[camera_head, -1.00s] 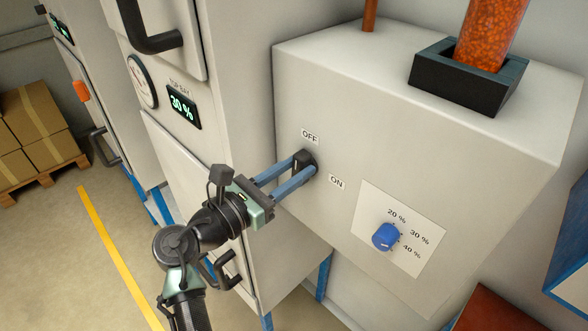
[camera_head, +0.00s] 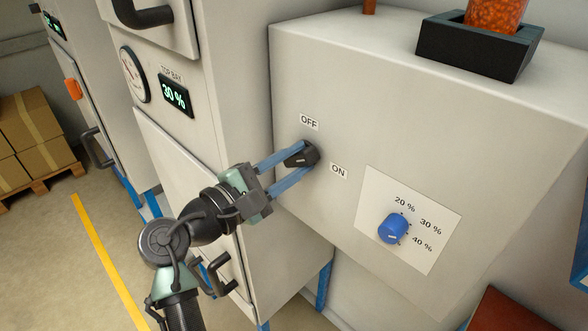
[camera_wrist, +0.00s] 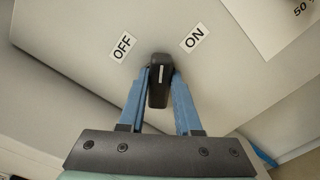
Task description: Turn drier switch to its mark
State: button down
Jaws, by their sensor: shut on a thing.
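The drier switch is a black rotary knob (camera_head: 301,155) on the pale front of the box, between an OFF label (camera_head: 309,122) above and an ON label (camera_head: 338,171) to its lower right. My gripper (camera_head: 290,167) is shut on it, with one blue finger on each side. In the wrist view, the knob (camera_wrist: 159,88) sits between the fingers (camera_wrist: 158,92). A short white line shows on it, lying between the OFF label (camera_wrist: 123,47) and the ON label (camera_wrist: 195,39); it is on neither label.
A blue dial (camera_head: 393,229) on a white percent plate (camera_head: 437,209) is to the right of the switch. A cabinet with a "30 %" display (camera_head: 174,94) and a handle (camera_head: 217,277) stands close on the left. An orange-filled tube (camera_head: 495,13) rises from a black holder (camera_head: 478,48) on the box.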

jog(key=m+b, duration=0.1)
jog(key=m, duration=0.1)
jog(key=m+b, duration=0.1)
jog(key=b, duration=0.1)
jog(key=m+b, duration=0.1)
jog(key=m, duration=0.1)
jog(key=shift+f+m+b, duration=0.3)
jog(key=shift+f, duration=0.05)
jog(key=shift+m+b, duration=0.5)
jog(key=shift+m, duration=0.2)
jog(key=shift+r, duration=0.1)
jog(key=c, duration=0.6)
grip_release()
jog(key=shift+s, duration=0.1)
jog(key=b+v, duration=0.2)
jog(key=v, duration=1.1)
